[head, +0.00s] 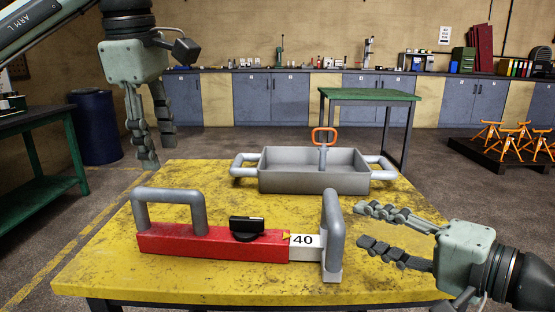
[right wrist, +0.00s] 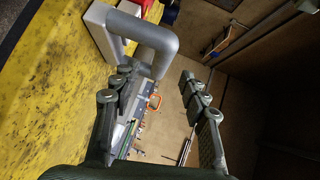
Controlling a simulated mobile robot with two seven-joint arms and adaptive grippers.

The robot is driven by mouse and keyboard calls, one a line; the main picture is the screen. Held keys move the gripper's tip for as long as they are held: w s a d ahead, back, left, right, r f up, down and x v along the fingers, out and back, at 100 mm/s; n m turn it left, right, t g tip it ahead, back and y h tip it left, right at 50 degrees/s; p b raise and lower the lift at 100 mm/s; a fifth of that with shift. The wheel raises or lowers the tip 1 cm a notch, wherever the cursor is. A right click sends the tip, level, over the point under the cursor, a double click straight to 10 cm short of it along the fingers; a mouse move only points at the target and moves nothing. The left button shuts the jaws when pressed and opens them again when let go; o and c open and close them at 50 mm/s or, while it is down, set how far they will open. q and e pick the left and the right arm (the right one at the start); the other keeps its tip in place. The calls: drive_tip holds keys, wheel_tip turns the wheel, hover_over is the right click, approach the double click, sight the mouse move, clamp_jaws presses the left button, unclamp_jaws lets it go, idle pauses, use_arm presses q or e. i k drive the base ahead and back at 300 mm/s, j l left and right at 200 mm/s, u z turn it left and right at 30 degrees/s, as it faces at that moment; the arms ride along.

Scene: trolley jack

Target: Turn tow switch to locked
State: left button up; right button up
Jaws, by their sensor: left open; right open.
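A red bar-shaped unit (head: 200,244) lies on the yellow table, with a black rotary switch knob (head: 246,228) on its top. A small yellow marker (head: 286,236) and a white plate reading 40 (head: 303,240) are at its right end. Grey handles rise from its left end (head: 168,195) and right end (head: 334,225). My left gripper (head: 157,150) is open and empty, pointing down above the table's left edge. My right gripper (head: 363,225) is open and empty, its fingers pointing left at the right handle. In the right wrist view, that handle (right wrist: 160,42) shows near the fingertips; I cannot tell whether they touch.
A grey tray (head: 314,186) with side handles and an orange-handled tool (head: 323,137) stands behind the red unit on the yellow table (head: 110,283). A green table (head: 370,95) and a blue barrel (head: 95,127) stand further back. The table's front left is bare.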

sight(245, 229)
drive_tip(key=k+l, duration=0.2)
drive_tip(key=k, duration=0.25)
drive_tip(key=k+l, duration=0.25)
drive_tip(key=k, duration=0.2)
